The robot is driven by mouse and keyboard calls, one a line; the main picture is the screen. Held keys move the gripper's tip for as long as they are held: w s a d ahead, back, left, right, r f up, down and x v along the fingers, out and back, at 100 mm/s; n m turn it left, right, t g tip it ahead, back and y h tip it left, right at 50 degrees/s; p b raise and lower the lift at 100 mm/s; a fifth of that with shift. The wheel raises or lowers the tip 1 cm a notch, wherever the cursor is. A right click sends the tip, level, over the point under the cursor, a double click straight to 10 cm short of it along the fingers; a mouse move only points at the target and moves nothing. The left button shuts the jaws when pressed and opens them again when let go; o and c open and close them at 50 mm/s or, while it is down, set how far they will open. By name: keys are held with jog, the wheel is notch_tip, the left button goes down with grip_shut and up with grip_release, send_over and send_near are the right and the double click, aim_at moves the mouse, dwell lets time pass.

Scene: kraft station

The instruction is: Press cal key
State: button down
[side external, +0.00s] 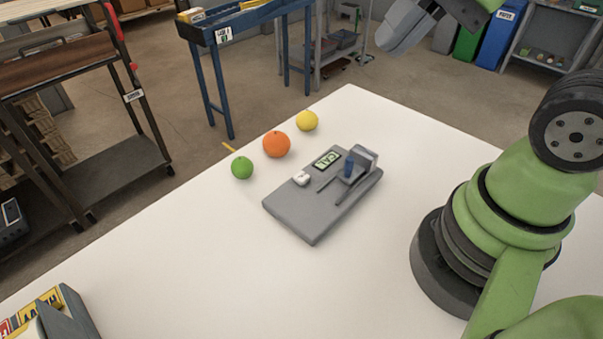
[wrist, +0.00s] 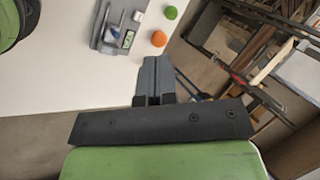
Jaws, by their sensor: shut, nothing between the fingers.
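A grey panel (side external: 305,212) lies on the white table. Near its far edge is a small green plate with a pale face (side external: 327,160) whose lettering looks like CAL. The wrist view shows the panel (wrist: 103,38) and the lettered plate (wrist: 128,39) at upper left. My gripper (side external: 388,48) is high above the far side of the table, clear of the panel. Its fingers (wrist: 152,60) are together and empty.
A green fruit (side external: 242,167), an orange fruit (side external: 276,144) and a yellow fruit (side external: 307,120) stand on the table left of and behind the panel. A box (side external: 75,312) is at the bottom left.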

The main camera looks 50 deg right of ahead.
jog(key=w+a+f+m+g+y, duration=0.25)
jog(key=w+f+m, duration=0.5)
jog(key=m, duration=0.45)
jog(key=m+t+y, duration=0.1)
jog(key=m+y, duration=0.1)
jog(key=m, duration=0.9)
send_over(302, 174)
notch_tip(302, 174, down, 7)
jog(key=shift+f, duration=0.15)
jog(key=shift+n, duration=0.3)
jog(key=shift+f, duration=4.4)
jog(key=shift+f, duration=0.15)
jog(key=shift+f, duration=0.25)
jog(key=shift+f, duration=0.5)
jog(key=shift+r, duration=0.9)
